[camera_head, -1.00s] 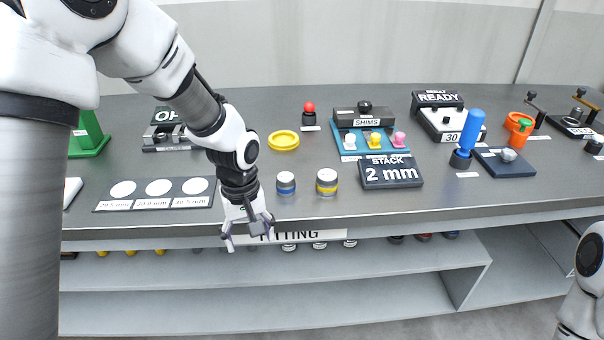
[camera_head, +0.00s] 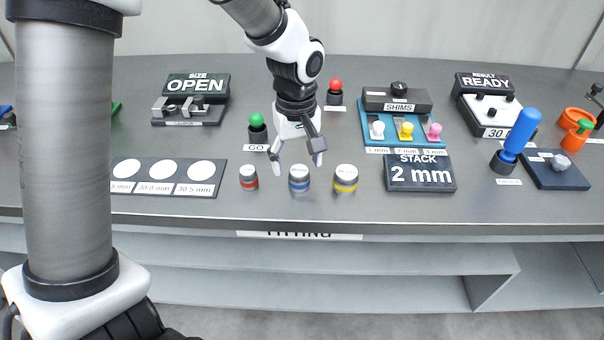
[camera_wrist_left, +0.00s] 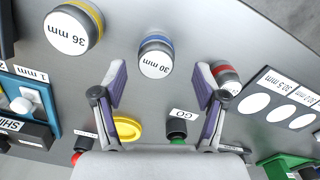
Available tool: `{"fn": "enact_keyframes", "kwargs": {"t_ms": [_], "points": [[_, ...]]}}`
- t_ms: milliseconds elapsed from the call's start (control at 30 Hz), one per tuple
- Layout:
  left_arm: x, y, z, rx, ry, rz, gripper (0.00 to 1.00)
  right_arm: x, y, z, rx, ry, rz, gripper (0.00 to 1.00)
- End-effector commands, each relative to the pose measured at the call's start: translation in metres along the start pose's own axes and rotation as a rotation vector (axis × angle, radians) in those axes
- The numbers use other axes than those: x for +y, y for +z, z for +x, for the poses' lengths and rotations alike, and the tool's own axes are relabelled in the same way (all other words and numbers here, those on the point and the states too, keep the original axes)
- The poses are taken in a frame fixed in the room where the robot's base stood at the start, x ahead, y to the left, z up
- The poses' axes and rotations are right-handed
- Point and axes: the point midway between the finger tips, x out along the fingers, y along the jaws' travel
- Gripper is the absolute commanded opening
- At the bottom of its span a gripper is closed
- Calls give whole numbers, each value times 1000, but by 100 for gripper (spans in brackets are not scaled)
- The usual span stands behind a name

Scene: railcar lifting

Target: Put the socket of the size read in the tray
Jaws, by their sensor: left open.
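My left gripper (camera_head: 296,158) is open and empty above the table, just behind the blue-banded socket (camera_head: 299,178). In the left wrist view this socket reads 30 mm (camera_wrist_left: 155,55) and lies beyond the open fingertips. A red-banded socket (camera_head: 249,177) stands to its left; its label is unreadable. A yellow-banded socket (camera_head: 345,179) stands to its right and reads 36 mm in the wrist view (camera_wrist_left: 75,28). A round yellow tray (camera_wrist_left: 127,128) shows between the fingers in the wrist view; my gripper hides it in the head view. The size display (camera_head: 197,84) reads OPEN above the caliper (camera_head: 188,109).
A green GO button (camera_head: 257,128) and a red button (camera_head: 336,91) stand near my left gripper. A board with three white circles (camera_head: 166,189) lies left. The shims holder (camera_head: 398,120), 2 mm stack display (camera_head: 420,174) and blue-handled tool (camera_head: 516,140) stand right.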

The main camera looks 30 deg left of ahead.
Motion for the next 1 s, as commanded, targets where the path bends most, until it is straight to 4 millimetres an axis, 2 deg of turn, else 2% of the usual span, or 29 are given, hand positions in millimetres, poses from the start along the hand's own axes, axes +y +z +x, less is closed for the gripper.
{"fn": "enact_keyframes", "kwargs": {"t_ms": [100,200,433,467,500,633,767,1000], "points": [[2,1,24,-3,-5,1,72,0,0,0,1,0,0,55],[2,1,38,-3,-2,1,72,0,0,2,1,0,0,55],[2,1,41,-1,0,1,72,0,0,2,1,0,0,55],[2,1,41,-1,0,1,65,0,0,2,1,0,0,55],[2,1,41,-1,0,1,51,0,0,2,1,0,0,55],[2,1,41,-1,0,1,5,0,0,2,1,0,0,55],[2,1,41,-1,0,1,0,0,0,2,1,0,0,55],[2,1,39,-1,0,1,0,0,0,0,1,0,0,55]]}}
